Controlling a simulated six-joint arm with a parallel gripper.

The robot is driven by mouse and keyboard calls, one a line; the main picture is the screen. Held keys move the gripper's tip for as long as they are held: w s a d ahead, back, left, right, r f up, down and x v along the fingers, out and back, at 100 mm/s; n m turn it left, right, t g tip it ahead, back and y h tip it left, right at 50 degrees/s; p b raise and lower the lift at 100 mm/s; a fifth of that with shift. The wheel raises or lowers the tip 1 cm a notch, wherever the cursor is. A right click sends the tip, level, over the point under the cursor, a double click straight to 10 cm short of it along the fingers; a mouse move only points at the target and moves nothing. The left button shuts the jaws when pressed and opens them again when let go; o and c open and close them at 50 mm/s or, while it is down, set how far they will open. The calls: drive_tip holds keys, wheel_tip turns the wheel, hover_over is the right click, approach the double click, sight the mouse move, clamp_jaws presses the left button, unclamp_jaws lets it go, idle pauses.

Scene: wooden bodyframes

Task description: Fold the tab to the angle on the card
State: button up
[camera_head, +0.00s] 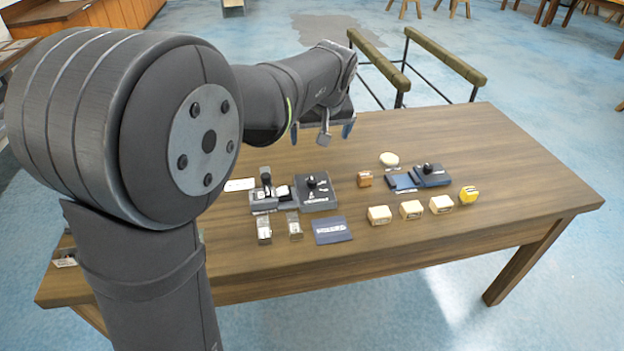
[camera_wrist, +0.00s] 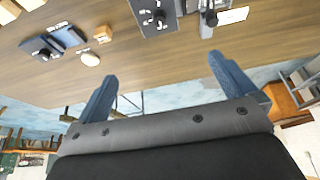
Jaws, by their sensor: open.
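My gripper (camera_head: 321,132) is open and empty, held above the back of the table. Its two blue fingers also show in the wrist view (camera_wrist: 162,70), apart with nothing between them. A flat blue plate (camera_head: 403,181) lies beside a dark blue base with a black knob (camera_head: 432,175); it may be the tab. Both show at upper left in the wrist view, where the plate (camera_wrist: 65,37) looks flat. A small white card (camera_head: 240,184) lies at the left, and a dark blue card (camera_head: 332,230) with pale print lies near the front. I cannot read any angle.
A grey device (camera_head: 263,201) and a dark knobbed box (camera_head: 316,193) stand left of centre. Two small clear-and-brown pieces (camera_head: 264,230) lie in front. A brown block (camera_head: 365,179), a cream disc (camera_head: 389,159), several beige blocks (camera_head: 411,210) and a yellow item (camera_head: 468,195) are further right. The table's right end is clear.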

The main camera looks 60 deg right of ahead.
drive_tip(key=shift+s+a+r, duration=0.2)
drive_tip(key=shift+r, duration=0.45)
drive_tip(key=c, duration=1.1)
drive_tip(key=shift+o, duration=0.2)
drive_tip(key=n+g+y, duration=0.3)
drive_tip(key=n, duration=1.8)
hover_over(312, 180)
wheel_tip(312, 180, down, 6)
wheel_tip(312, 180, down, 18)
drive_tip(key=shift+w+r, duration=0.1)
drive_tip(key=shift+r, duration=0.05)
drive_tip(key=shift+c, duration=0.4)
